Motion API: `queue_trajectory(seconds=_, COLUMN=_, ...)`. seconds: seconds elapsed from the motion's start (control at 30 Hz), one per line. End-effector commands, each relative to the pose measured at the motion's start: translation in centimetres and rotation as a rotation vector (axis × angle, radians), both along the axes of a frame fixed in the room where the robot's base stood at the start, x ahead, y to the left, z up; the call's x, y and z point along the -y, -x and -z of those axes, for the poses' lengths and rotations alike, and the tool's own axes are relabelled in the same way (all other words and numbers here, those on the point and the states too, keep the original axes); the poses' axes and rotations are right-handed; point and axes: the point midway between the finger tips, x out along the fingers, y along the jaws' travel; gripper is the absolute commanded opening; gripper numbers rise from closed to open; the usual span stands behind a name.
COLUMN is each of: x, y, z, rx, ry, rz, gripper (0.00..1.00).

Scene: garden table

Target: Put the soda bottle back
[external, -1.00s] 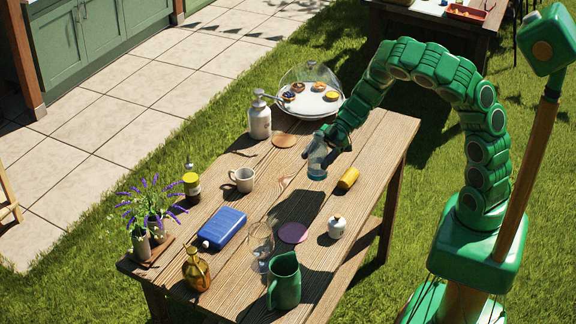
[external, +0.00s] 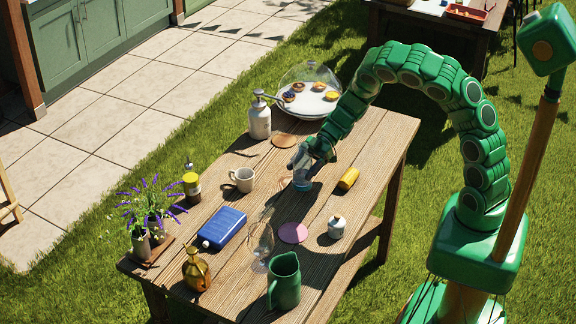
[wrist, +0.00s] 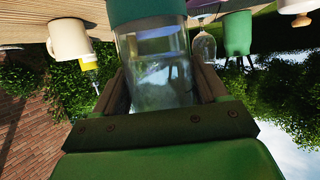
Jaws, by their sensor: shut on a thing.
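My gripper (external: 303,168) is shut on a clear vessel with a teal end (external: 301,184), over the middle of the wooden table (external: 340,205). In the wrist view the clear vessel (wrist: 155,65) sits between the fingers, teal end toward the tabletop. Its top is hidden by my gripper, so I cannot tell whether it is the soda bottle. I cannot tell whether it touches the table. A grey siphon-like bottle (external: 260,122) stands upright at the back. A pink disc (external: 293,233) and a brown disc (external: 284,141) lie bare on the table.
A white mug (external: 242,180), yellow cylinder (external: 348,178), small white pot (external: 336,228), wine glass (external: 260,240), blue flask (external: 222,229), green pitcher (external: 285,282) and amber bottle (external: 196,271) surround the middle. A domed pastry stand (external: 309,105) is at the back.

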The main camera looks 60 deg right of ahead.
Motion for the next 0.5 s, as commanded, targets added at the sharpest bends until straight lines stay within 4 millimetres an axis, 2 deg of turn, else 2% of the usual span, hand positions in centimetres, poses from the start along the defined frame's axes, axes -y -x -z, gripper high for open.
queue_trajectory(seconds=0.3, x=-0.1, y=-0.2, z=2.7, rx=-0.002, ry=-0.005, rz=-0.001, gripper=0.23)
queue_trajectory(seconds=0.5, x=-0.1, y=-0.2, z=3.3, rx=0.0, ry=-0.003, rz=-0.001, gripper=0.23)
